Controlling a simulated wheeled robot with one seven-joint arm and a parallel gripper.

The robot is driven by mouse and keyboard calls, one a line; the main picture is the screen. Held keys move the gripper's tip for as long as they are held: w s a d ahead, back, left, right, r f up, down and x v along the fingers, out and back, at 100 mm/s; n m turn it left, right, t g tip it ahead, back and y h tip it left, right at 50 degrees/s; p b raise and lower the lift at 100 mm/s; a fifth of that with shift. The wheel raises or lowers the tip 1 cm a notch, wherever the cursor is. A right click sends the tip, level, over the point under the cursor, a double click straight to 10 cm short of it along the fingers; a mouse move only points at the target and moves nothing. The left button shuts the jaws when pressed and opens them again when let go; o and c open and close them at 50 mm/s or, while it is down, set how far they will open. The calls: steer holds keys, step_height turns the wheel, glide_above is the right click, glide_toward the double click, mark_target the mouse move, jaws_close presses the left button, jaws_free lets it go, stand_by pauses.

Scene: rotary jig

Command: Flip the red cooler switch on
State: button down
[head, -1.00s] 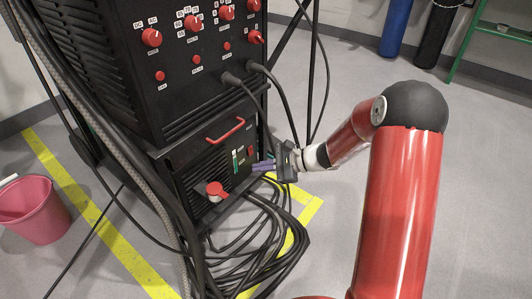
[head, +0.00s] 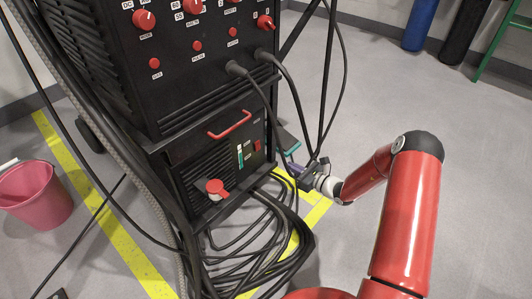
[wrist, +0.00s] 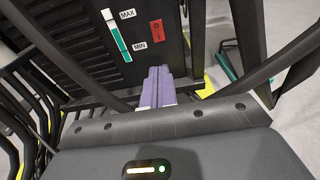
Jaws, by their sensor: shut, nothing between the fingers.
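The red cooler switch (head: 257,146) is a small red rocker on the front panel of the lower black unit, right of the green level gauge. In the wrist view the switch (wrist: 157,31) shows ahead of the fingers, right of the MAX/MIN gauge (wrist: 116,36). Its tilt is too small to read for sure. My gripper (head: 291,165) is to the right of the panel, apart from the switch. In the wrist view its purple fingers (wrist: 157,84) are together and empty, pointing toward the panel below the switch.
Black cables hang from the upper unit (head: 200,75) near my gripper, and more lie coiled (head: 255,255) on the floor. A red handle (head: 230,124) and a red knob (head: 216,188) stick out of the lower unit. A pink bucket (head: 38,200) stands left.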

mark_target(259, 150)
steer(key=b+x, duration=0.1)
steer(key=x, duration=1.3)
steer(key=shift+b, duration=0.3)
